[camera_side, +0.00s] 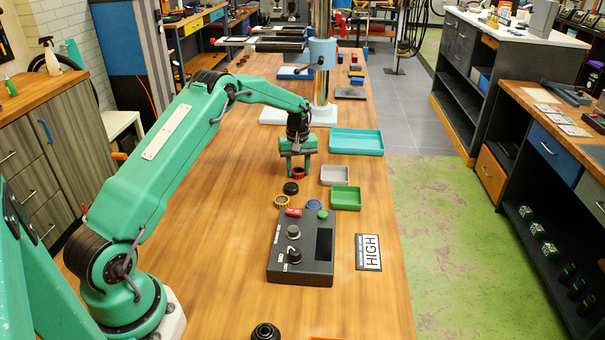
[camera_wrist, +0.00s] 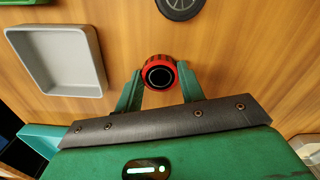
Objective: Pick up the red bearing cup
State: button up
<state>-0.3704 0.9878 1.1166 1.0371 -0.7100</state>
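The red bearing cup (camera_wrist: 159,72) is a short red ring with a dark centre, seen between my two fingertips in the wrist view. In the side view the red cup (camera_side: 298,173) is low between the fingers, at about table height. My gripper (camera_side: 298,169) points down. Its green fingers, also in the wrist view (camera_wrist: 160,80), lie against the left and right sides of the cup with no clear gap. I cannot tell whether the cup's underside touches the table.
A black ring (camera_side: 291,188), a yellow ring (camera_side: 282,202) and a blue ring (camera_side: 314,205) lie nearby. Grey (camera_side: 334,176), green (camera_side: 346,199) and teal (camera_side: 357,142) trays stand to the right. A dark control box (camera_side: 302,250) sits in front. The table's left side is clear.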

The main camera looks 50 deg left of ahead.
aim_at(299, 171)
jog(key=shift+r, duration=0.1)
jog(key=shift+r, duration=0.5)
jog(key=r, duration=0.3)
jog(key=shift+d+r, duration=0.15)
jog(key=shift+d, duration=0.05)
jog(key=s+d+r, duration=0.2)
jog(key=d+r, duration=0.4)
jog(key=d, duration=0.5)
jog(key=shift+r, duration=0.25)
jog(key=shift+d, duration=0.1)
